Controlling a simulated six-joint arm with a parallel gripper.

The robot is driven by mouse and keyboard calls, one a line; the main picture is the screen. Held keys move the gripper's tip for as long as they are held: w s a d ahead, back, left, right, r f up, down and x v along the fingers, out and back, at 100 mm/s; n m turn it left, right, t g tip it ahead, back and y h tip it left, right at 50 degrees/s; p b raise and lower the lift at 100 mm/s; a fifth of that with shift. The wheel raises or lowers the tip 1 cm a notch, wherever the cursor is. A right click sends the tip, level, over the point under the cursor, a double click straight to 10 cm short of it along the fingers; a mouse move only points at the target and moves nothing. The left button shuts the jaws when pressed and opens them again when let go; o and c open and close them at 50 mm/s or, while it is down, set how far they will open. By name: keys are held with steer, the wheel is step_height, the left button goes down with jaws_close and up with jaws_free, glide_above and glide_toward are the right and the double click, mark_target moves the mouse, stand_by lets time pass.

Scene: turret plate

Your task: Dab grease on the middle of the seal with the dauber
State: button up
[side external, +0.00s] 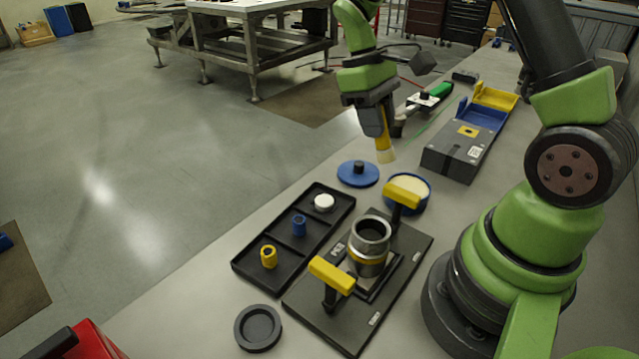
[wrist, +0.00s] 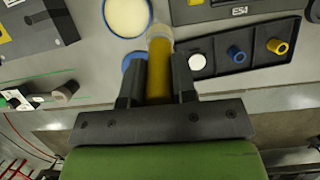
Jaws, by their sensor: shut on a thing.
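My gripper (side external: 377,122) is shut on the yellow handle of the dauber (side external: 384,146). The dauber points down, its pale tip in the air near the grease pot and the blue lid. In the wrist view the dauber (wrist: 160,75) stands between the two dark fingers. The round blue grease pot (side external: 424,206) holds cream-coloured grease (wrist: 126,14). A metal cylinder with a yellow band (side external: 369,246) stands on the black turret plate (side external: 325,323) between two yellow-topped handles. I cannot tell for sure which part is the seal; the cylinder's inside is dark.
A blue lid (side external: 357,173) lies beside the pot. A black tray (side external: 247,265) holds a white cap (side external: 324,202), a blue piece (side external: 299,226) and a yellow piece (side external: 268,257). A black ring (side external: 258,328) lies at the front. A grey box (side external: 455,157) stands behind the pot.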

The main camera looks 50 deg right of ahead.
steer(key=w+a+r, duration=0.2)
steer(key=a, duration=0.7)
steer(key=w+d+f+t, duration=0.3)
steer(key=w+f+t, duration=0.1)
steer(key=w, duration=0.2)
steer(key=shift+f, duration=0.25)
steer(key=shift+w, duration=0.1)
